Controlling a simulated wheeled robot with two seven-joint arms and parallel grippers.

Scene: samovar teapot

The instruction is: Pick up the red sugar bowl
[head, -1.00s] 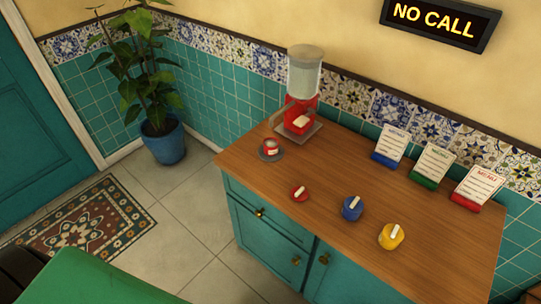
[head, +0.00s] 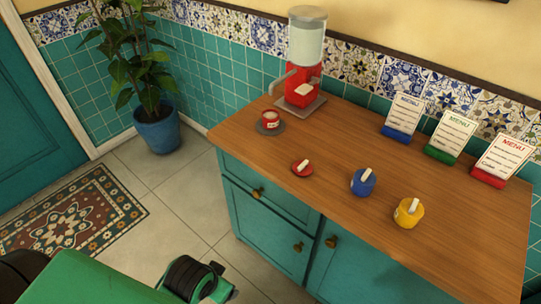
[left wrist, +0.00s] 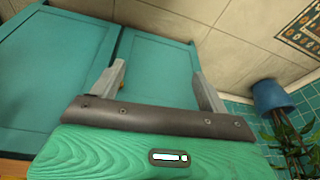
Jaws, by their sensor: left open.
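A red cup-like bowl (head: 270,119) with a pale mark on its side stands on a grey saucer at the counter's left end. A flat red disc with a white handle (head: 302,168), which looks like a lid, lies nearer the front edge. I cannot tell for sure which belongs to the red sugar bowl. Blue (head: 363,182) and yellow (head: 408,212) pots with white handles stand to the right. My left gripper (left wrist: 162,82) is open and empty in the left wrist view, facing teal cabinet doors. In the head view my left arm is low at the bottom left, off the counter. My right gripper is not in view.
A red dispenser with a clear tank (head: 303,75) stands behind the saucer. Blue, green and red menu stands (head: 452,135) line the back right. The wooden counter (head: 340,135) is clear in the middle. A potted plant (head: 157,130) stands on the floor at left.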

